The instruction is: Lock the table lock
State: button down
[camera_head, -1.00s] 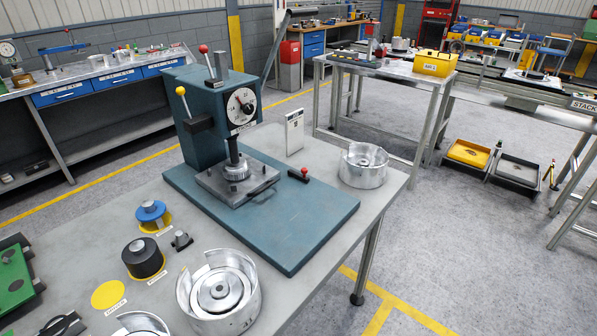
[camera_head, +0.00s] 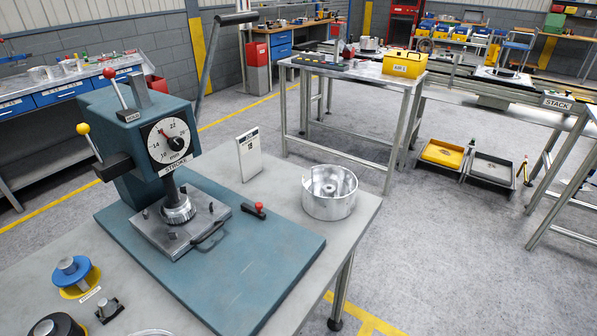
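A teal press (camera_head: 137,117) with a round dial labelled STROKE stands at the left of the bench. Its ram comes down onto a square metal table plate (camera_head: 200,226) with a black loop handle (camera_head: 209,237) at its near edge. A small black lever with a red knob (camera_head: 255,209), which looks like the table lock, lies on the teal base just right of the plate. Its label, if any, is not readable. A second red-knobbed lever (camera_head: 115,87), marked HOLD, rises from the press top. A yellow-knobbed lever (camera_head: 87,139) is on its left side. My gripper is not in view.
A metal housing (camera_head: 330,191) and a white sign card (camera_head: 249,155) stand on the bench behind the base. A blue-topped part (camera_head: 73,271) sits at lower left. A long grey bar with a black grip (camera_head: 235,18) rises behind the press.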

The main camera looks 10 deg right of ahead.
aim_at(256, 211)
jog(key=i+l+z, duration=0.2)
jog(key=i, duration=0.3)
jog(key=i+l+z, duration=0.15)
jog(key=i, duration=0.3)
